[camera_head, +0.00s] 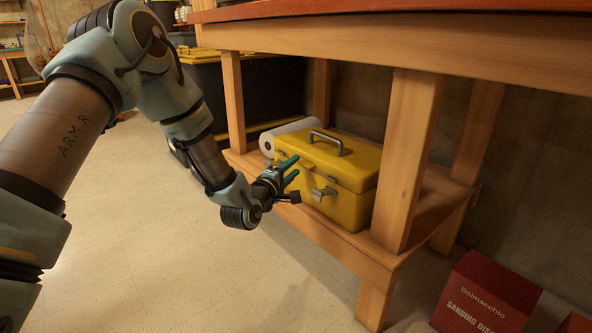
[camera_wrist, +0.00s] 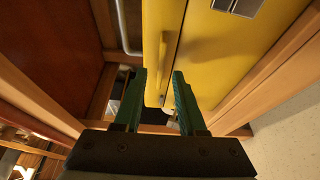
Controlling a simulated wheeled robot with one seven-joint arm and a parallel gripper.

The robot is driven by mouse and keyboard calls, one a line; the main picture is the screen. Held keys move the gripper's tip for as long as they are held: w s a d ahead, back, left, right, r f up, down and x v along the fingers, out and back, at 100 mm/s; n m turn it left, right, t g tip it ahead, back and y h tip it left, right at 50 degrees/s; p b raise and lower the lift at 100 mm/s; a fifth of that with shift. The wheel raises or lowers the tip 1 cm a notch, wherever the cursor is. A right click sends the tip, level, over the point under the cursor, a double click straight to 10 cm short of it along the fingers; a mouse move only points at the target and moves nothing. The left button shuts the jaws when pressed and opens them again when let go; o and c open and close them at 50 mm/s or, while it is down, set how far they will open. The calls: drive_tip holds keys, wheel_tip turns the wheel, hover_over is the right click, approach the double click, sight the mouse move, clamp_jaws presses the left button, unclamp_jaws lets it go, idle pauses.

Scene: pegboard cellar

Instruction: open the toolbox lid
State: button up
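The yellow toolbox (camera_head: 350,206) sits on the lower shelf of a wooden bench. Its lid (camera_head: 340,158) looks shut, with a grey handle (camera_head: 327,143) on top and a metal latch (camera_head: 323,192) on the front. My gripper (camera_head: 294,167), with green fingers, is at the left part of the toolbox front, near the lid seam. In the wrist view my gripper (camera_wrist: 159,75) is open, with the lid's front edge (camera_wrist: 163,70) between its fingers. I cannot tell whether they touch. The latch also shows there (camera_wrist: 238,7).
The wooden shelf (camera_head: 345,250) and a bench leg (camera_head: 407,160) frame the toolbox. A white paper roll (camera_head: 283,134) lies behind its left end. A dark bin (camera_head: 265,85) stands behind. A red box (camera_head: 487,292) is on the floor at lower right. The left floor is clear.

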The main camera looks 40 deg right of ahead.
drive_tip(key=shift+x, duration=1)
clamp_jaws()
idle(0.8)
